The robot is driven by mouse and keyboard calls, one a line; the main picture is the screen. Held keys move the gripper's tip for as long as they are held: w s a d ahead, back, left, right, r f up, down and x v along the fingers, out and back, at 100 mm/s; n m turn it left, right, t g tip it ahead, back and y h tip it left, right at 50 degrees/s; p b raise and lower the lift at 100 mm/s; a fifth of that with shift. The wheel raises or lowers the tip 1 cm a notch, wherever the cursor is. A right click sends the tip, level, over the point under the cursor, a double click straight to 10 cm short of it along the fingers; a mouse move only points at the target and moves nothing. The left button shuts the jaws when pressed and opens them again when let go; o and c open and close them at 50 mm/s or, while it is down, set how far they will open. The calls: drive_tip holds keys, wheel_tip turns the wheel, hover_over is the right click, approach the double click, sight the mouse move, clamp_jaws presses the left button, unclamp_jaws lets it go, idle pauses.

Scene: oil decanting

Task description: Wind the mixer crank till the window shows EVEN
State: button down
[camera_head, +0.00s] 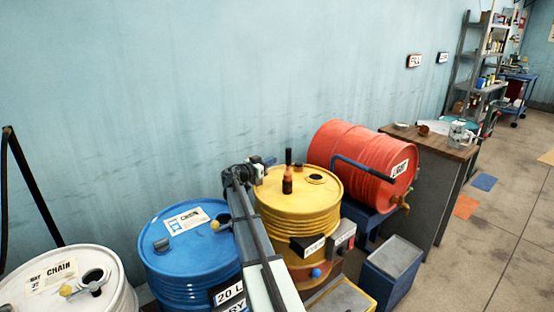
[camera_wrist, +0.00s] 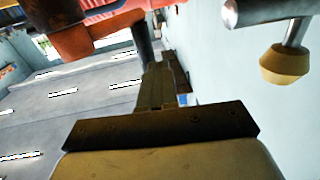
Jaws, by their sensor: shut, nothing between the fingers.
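The yellow drum (camera_head: 275,202) stands upright mid-view. On its lid is an orange-brown piece (camera_head: 287,184) with a dark upright handle (camera_head: 288,156), which looks like the mixer crank. In the wrist view a dark cylinder (camera_wrist: 143,45) and an orange block (camera_wrist: 90,40), likely the same crank, show just beyond my fingers. My gripper (camera_head: 261,166) is shut and empty, left of the handle; contact with it cannot be told. Its fingers (camera_wrist: 165,85) show together in the wrist view. A small lettered plate (camera_head: 314,246), perhaps the window, is on the drum's front, too small to read.
A blue drum (camera_head: 185,255) and a white drum (camera_head: 65,285) stand left. A red drum (camera_head: 350,160) lies on a blue stand at right, with a brass tap (camera_head: 402,206). A grey box with a red part (camera_head: 342,238) is beside the yellow drum. Open floor lies right.

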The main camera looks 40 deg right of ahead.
drive_tip(key=s+a, duration=0.1)
drive_tip(key=a, duration=0.7)
drive_tip(key=shift+a, duration=0.25)
drive_tip(key=shift+s, duration=0.1)
